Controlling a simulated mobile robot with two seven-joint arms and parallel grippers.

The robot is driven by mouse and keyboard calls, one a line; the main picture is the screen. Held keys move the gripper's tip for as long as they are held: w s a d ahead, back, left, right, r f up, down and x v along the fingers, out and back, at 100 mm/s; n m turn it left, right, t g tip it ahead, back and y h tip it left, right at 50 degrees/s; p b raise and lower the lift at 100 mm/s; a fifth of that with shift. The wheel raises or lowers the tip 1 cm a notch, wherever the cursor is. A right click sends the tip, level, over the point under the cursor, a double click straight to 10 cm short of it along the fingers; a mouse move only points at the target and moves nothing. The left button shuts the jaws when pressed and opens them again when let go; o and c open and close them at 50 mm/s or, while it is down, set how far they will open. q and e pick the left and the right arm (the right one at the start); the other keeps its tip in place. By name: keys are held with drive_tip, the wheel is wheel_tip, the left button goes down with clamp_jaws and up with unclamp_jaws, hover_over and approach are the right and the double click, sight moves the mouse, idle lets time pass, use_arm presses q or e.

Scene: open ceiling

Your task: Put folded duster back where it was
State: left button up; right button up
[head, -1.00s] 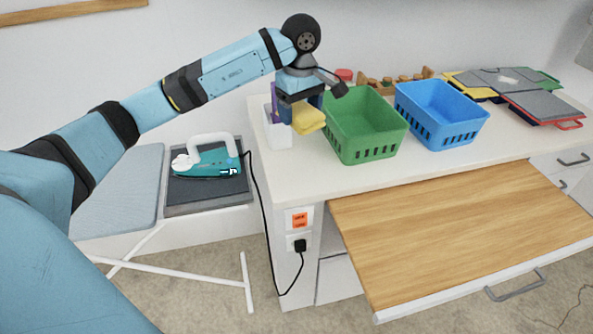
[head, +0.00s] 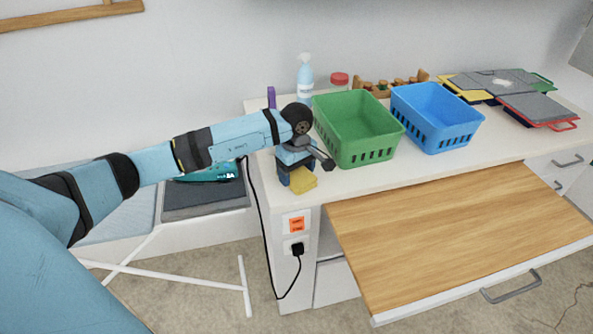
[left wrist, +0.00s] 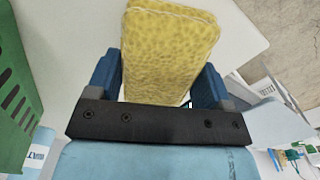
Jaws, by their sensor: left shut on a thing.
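The folded duster (head: 304,185) is a thick yellow pad with a mottled, sponge-like surface. My left gripper (head: 297,177) is shut on it at the front left corner of the white counter. In the left wrist view the duster (left wrist: 170,50) sticks out between the two blue fingers of my left gripper (left wrist: 158,82), with pale counter beyond. I cannot tell whether the duster touches the counter or hangs just above it. My right gripper is not in view.
A green basket (head: 358,128) and a blue basket (head: 437,115) stand right of my gripper. A spray bottle (head: 305,82) and red-lidded jar (head: 339,80) stand behind. A teal iron (head: 212,174), partly hidden by my arm, rests at left. An open wooden pull-out board (head: 450,235) projects in front.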

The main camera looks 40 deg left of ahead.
sight(297, 171)
use_arm(q)
drive_tip(key=shift+f, duration=0.2)
drive_tip(key=o, duration=0.9)
drive_tip(key=shift+r, duration=0.1)
drive_tip(key=shift+r, duration=0.25)
drive_tip(key=shift+w+r, duration=0.1)
drive_tip(key=shift+r, duration=0.25)
drive_tip(key=shift+r+b, duration=0.45)
drive_tip(key=shift+r, duration=5.1)
